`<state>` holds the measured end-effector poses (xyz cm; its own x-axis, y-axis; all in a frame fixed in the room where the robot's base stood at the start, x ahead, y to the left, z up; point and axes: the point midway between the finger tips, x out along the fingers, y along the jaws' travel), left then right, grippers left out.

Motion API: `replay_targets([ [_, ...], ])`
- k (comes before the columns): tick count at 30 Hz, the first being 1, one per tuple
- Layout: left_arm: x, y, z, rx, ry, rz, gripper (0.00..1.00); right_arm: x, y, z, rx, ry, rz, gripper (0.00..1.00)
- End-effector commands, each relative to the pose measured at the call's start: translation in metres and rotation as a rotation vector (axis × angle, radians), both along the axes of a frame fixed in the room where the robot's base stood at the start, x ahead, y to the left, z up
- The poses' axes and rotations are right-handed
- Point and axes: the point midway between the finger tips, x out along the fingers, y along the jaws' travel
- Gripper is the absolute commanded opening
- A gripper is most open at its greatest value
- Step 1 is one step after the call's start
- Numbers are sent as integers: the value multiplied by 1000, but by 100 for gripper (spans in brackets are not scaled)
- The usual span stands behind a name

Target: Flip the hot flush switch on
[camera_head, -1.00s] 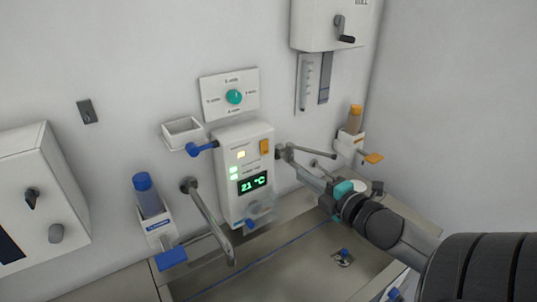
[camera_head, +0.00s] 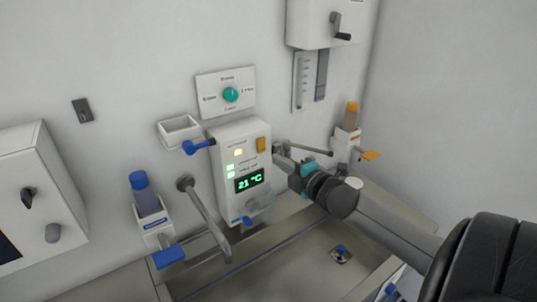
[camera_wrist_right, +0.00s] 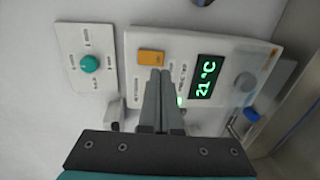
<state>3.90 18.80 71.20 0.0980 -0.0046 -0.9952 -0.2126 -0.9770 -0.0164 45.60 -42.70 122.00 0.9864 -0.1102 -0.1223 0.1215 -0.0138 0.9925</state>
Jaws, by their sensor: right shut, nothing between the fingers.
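A white control panel (camera_head: 228,190) on the wall has a green display reading 21 °C (camera_head: 250,181), a small lit yellow light and an orange switch (camera_head: 261,144) at its upper right. The orange switch also shows in the right wrist view (camera_wrist_right: 150,57). Its label is too small to read. My right gripper (camera_head: 279,154) is shut and empty, close to the panel's right side. In the right wrist view its fingertips (camera_wrist_right: 160,73) appear just below the orange switch; I cannot tell whether they touch the panel. My left gripper is not in view.
A teal dial plate (camera_head: 226,93) is above the panel. A faucet (camera_head: 205,215) and a blue-capped dispenser (camera_head: 149,200) stand to the left. A sink basin (camera_head: 285,262) lies below. An orange-capped dispenser (camera_head: 347,127) hangs to the right.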

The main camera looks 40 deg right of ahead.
Motion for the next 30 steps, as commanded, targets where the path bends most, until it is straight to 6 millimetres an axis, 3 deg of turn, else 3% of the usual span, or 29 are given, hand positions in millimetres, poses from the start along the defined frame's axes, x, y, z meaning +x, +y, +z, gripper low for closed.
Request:
replay_targets([
  [15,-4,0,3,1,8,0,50,48,-5,-5,0,-2,0,0],
  [30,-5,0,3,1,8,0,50,53,-5,-6,0,-1,0,0],
])
